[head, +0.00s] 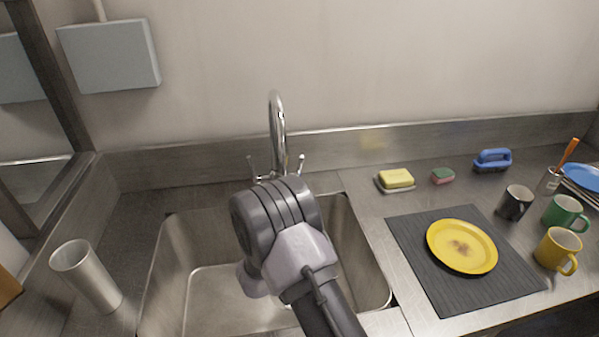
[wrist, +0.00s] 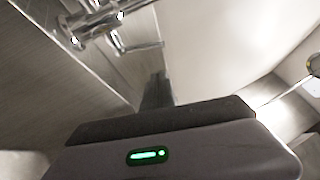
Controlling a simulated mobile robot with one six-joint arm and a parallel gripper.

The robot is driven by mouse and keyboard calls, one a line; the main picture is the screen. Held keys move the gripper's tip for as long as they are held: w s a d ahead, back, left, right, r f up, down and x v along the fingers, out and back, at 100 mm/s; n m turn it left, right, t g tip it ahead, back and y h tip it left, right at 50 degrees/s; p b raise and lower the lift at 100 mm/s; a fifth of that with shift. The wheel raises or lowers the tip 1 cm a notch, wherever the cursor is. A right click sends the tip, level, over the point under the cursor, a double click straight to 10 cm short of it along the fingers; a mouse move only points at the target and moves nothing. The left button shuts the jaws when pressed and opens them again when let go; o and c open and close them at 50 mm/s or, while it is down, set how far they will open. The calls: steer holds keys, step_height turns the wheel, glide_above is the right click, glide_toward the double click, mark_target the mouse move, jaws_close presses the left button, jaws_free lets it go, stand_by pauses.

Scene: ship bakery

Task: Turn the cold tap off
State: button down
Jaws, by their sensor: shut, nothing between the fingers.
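The chrome tap (head: 277,130) stands behind the sink with a tall curved spout. It has a left lever (head: 252,167) and a right lever (head: 300,164); I cannot tell which is cold. No water stream is visible. In the head view my arm covers the tap's base and hides my fingers. In the wrist view my gripper (wrist: 157,88) is shut and empty, its dark fingers pointing up the picture. Part of the chrome tap (wrist: 92,22) shows at the upper left there, with a lever (wrist: 136,46) close to the fingertips, seemingly apart from them.
The steel sink (head: 177,265) lies under my arm. A metal tumbler (head: 87,275) stands left.

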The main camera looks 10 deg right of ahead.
mark_target(301, 162)
steer(key=w+d+r, duration=0.1)
steer(key=w+r, duration=0.1)
steer(key=w, duration=0.4)
steer(key=shift+w, duration=0.15)
steer(key=shift+r+b, duration=0.1)
steer(key=shift+b, duration=0.2)
steer(key=shift+w+r+n+g+y, duration=0.7)
steer(key=shift+n+g+y, duration=0.1)
steer(key=shift+n, duration=0.1)
steer(key=shift+w, duration=0.25)
steer(key=shift+f, duration=0.15)
